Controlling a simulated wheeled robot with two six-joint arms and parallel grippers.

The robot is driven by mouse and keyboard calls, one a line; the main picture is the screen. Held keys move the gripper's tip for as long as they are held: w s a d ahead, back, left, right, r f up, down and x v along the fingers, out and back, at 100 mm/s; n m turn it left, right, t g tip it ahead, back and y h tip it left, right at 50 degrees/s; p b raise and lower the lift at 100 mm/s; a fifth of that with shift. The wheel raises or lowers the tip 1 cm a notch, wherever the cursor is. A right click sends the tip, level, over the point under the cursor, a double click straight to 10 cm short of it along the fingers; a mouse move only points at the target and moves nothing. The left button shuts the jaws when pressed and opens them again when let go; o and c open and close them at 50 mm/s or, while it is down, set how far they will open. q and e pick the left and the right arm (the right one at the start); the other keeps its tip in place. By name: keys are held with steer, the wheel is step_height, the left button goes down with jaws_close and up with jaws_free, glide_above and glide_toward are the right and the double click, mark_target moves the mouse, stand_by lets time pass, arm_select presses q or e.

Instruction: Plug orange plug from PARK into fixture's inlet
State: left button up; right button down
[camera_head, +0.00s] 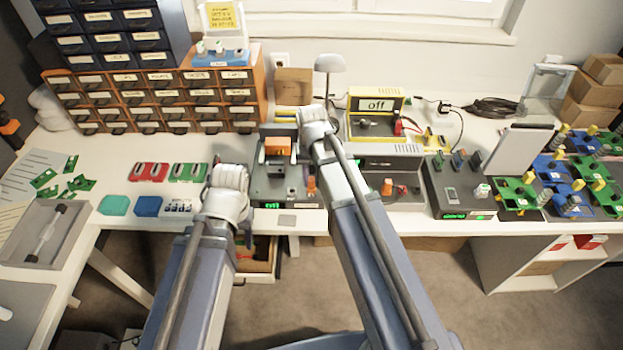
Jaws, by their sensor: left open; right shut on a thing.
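The dark grey fixture (262,192) stands at the middle front of the bench, with an orange block (278,146) on its upper part and green lit marks low on its front. An orange plug (311,186) shows at its right side, just below my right gripper (308,165). My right gripper points down, shut, apparently on that plug; my wrist and arm hide most of the grip. I cannot make out the inlet or the PARK label.
A yellow box reading "off" (375,105) stands behind right, with another orange-knobbed unit (387,187) in front. A grey box (455,190) and green and blue boards (560,180) lie right. Red and green blocks (150,172) lie left. An open drawer (258,256) hangs below.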

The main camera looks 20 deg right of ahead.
mark_target(312, 179)
steer(key=c, duration=0.7)
jaws_free()
step_height(312, 179, up, 8)
steer(key=p, duration=0.8)
steer(key=shift+f, duration=0.1)
